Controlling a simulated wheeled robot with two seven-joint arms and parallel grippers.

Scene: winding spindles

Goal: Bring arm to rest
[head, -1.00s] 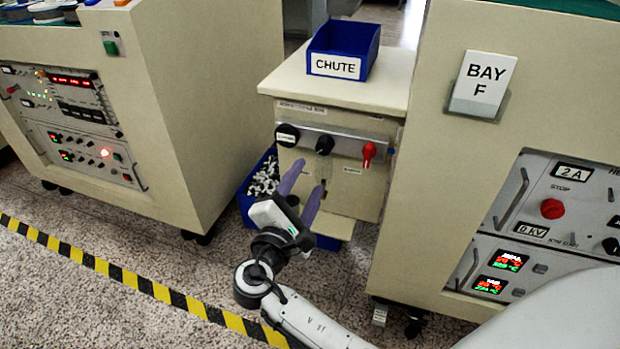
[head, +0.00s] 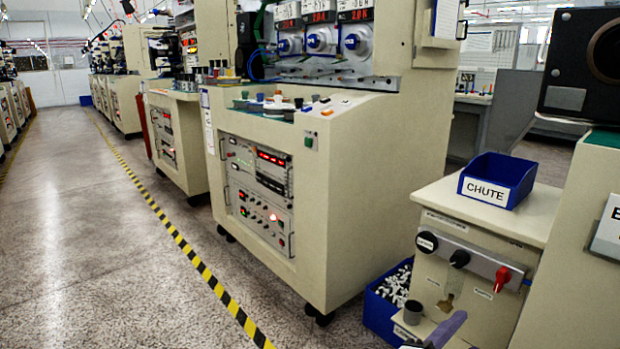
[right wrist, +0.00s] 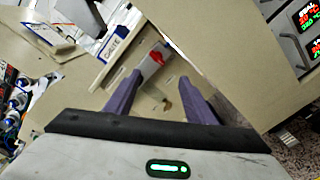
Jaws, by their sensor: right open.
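My right gripper (right wrist: 160,77) is open in the right wrist view, its two purple fingers apart with nothing between them. It faces the front of the small cabinet with the red knob (right wrist: 155,60), at a tilted angle. In the head view only a purple finger (head: 447,329) shows at the bottom edge, in front of the cabinet (head: 478,300). The rest of my right arm is out of that view. My left gripper is in neither view.
A blue CHUTE tray (head: 497,181) stands on the cabinet. A dark grey cup (head: 413,312) is on its lower ledge. A blue bin (head: 378,312) of small black and white parts stands beside it. A large machine (head: 340,215) is left; the aisle floor (head: 80,240) is clear.

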